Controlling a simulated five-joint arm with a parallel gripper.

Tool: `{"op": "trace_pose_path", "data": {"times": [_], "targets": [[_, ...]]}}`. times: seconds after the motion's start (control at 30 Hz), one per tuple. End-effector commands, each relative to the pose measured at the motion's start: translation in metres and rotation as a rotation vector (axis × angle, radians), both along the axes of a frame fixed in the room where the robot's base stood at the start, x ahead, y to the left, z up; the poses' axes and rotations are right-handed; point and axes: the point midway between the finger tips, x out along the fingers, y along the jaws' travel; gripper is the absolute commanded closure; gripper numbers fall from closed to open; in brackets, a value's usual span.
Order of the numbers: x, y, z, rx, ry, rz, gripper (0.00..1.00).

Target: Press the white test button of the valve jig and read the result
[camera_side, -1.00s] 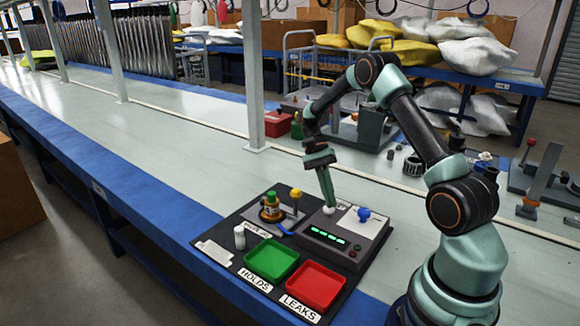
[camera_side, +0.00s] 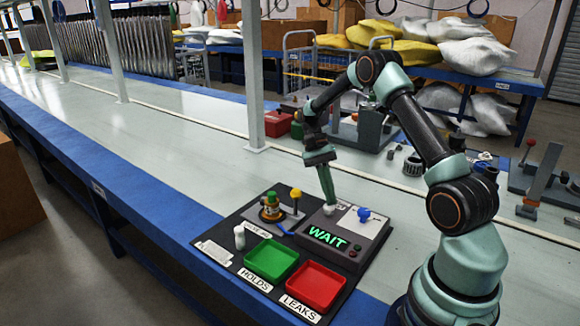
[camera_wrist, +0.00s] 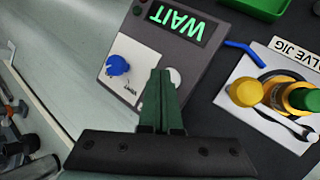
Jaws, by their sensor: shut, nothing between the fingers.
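The test box (camera_side: 345,238) is a dark grey unit whose display (camera_side: 327,238) reads WAIT in green letters; the same word shows upside down in the wrist view (camera_wrist: 178,20). My gripper (camera_side: 330,206) is shut and empty, its tips down at the white test button (camera_side: 328,210). In the wrist view the gripper (camera_wrist: 161,75) covers part of the white button (camera_wrist: 175,77). I cannot tell how far the button is pressed. The valve jig (camera_side: 271,209) stands left of the box, with a green-and-yellow piece in it, and shows in the wrist view (camera_wrist: 275,97).
A blue knob (camera_side: 363,214) sits on the box, right of my gripper. A green HOLDS tray (camera_side: 271,262) and a red LEAKS tray (camera_side: 316,288) lie in front. A yellow-topped lever (camera_side: 296,194) and a small white cylinder (camera_side: 239,237) stand at the left.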

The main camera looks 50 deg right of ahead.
Motion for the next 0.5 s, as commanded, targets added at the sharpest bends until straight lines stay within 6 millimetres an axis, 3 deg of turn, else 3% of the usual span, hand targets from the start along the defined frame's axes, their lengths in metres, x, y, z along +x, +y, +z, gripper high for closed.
{"op": "trace_pose_path", "data": {"times": [0.27,0.5], "targets": [[0.0,0.0,0.002,0.0,0.0,0.0,1.0],[0.0,0.0,0.022,-0.001,-0.001,0.0,1.0]]}}
